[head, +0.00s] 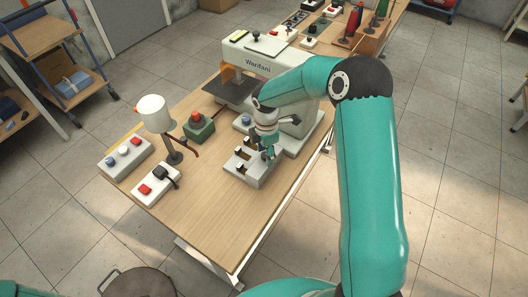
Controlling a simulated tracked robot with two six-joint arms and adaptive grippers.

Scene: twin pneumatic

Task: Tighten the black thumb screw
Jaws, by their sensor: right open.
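My right gripper (269,153) is open and points down at the right side of a small white fixture block (262,181) on the wooden table. The block carries dark parts, one of them a small black piece (240,168) at its left. I cannot tell which small dark part is the black thumb screw. A black knob (257,36) also sits on top of the white machine (240,54). My gripper and wrist hide part of the block and of the machine's lower front. My left gripper is out of view.
On the wooden table (217,225) stand a white lamp-like stand (153,114), a green box with a red button (199,131), a button panel (125,158) and a red switch box (153,186). The table's front is clear. A round stool (137,284) stands below.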

